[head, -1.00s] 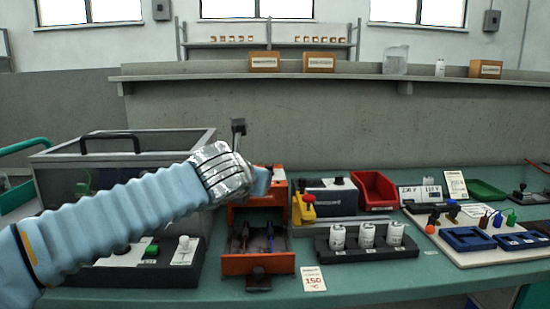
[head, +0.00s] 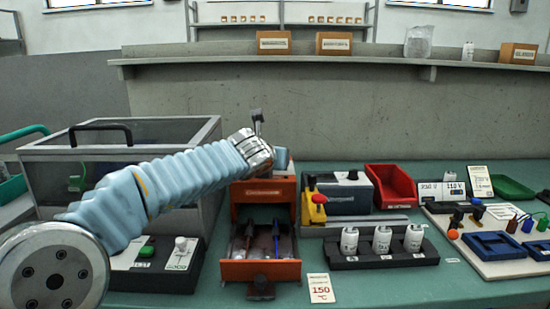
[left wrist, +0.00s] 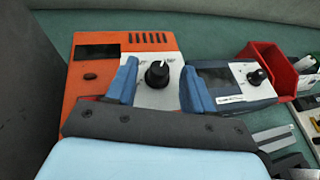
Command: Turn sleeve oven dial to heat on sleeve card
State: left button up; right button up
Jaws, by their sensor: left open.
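The orange sleeve oven (head: 262,190) stands on the bench. Its upper face shows in the left wrist view (left wrist: 87,72), with a dark display, vent slots and a black dial (left wrist: 157,74) on a pale panel. The dial's pale mark points roughly up in that view; its setting is too small to read. My left gripper (left wrist: 154,85) is open, its blue fingers on either side of the dial in the picture; contact cannot be told. In the head view its fingers (head: 281,159) are mostly hidden behind the wrist. The sleeve card (head: 320,288) reads 150 °C and lies before the bottle rack.
A blue-grey unit with its own dial (left wrist: 257,76) stands right of the oven, with a red bin (head: 396,187) beyond. A yellow tool (head: 313,207) stands between. The oven's open drawer (head: 260,270) juts forward. A clear-walled box (head: 125,128) stands left.

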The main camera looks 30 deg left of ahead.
pick_arm(q)
jog(key=shift+x, duration=0.75)
grip_shut()
